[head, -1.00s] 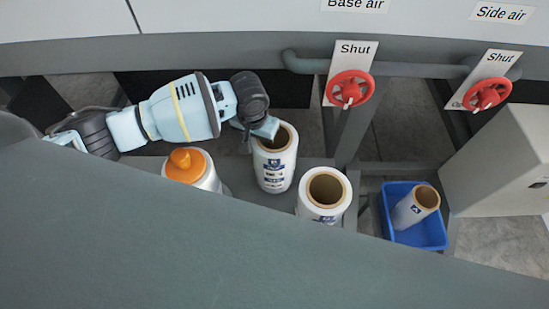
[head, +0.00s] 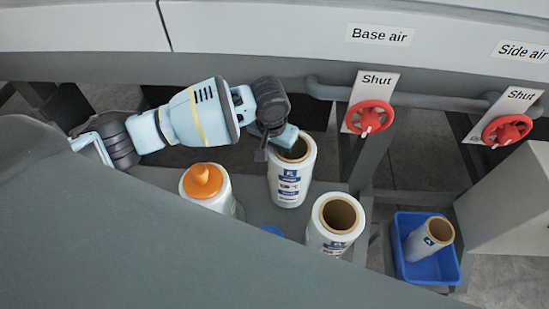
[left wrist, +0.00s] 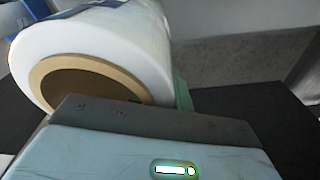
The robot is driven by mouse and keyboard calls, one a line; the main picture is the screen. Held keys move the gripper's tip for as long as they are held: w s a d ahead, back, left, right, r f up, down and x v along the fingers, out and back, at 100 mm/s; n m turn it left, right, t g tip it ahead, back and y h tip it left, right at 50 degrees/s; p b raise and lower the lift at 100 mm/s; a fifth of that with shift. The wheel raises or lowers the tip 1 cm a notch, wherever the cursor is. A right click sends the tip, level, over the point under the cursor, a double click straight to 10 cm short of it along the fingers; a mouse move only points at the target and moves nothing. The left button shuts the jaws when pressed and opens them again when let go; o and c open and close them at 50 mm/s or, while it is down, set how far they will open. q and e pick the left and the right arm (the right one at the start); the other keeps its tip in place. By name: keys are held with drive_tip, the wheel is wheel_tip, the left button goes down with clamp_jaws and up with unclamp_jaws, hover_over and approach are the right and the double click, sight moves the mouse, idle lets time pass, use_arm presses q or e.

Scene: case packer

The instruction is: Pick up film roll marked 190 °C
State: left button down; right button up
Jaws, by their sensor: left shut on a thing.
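My left gripper (head: 284,140) reaches in from the left and is shut on the wall of a white film roll (head: 290,181) at its upper rim. The roll stands near upright, with a brown core and a blue printed label too small to read. In the left wrist view the roll (left wrist: 105,40) and its brown core fill the upper left, and the gripper body hides the lower part of the core. A second white film roll (head: 329,241) stands in front to the right. A third, smaller roll (head: 425,241) leans in a blue bin. My right gripper is not in view.
A white bottle with an orange cap (head: 204,182) stands left of the held roll. The blue bin (head: 411,274) is at the right. Red valve wheels (head: 369,118) and (head: 506,130), both under "Shut" signs, sit on a pipe behind. A grey surface covers the foreground.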

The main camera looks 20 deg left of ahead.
use_arm(q)
drive_tip(key=shift+r, duration=2.8)
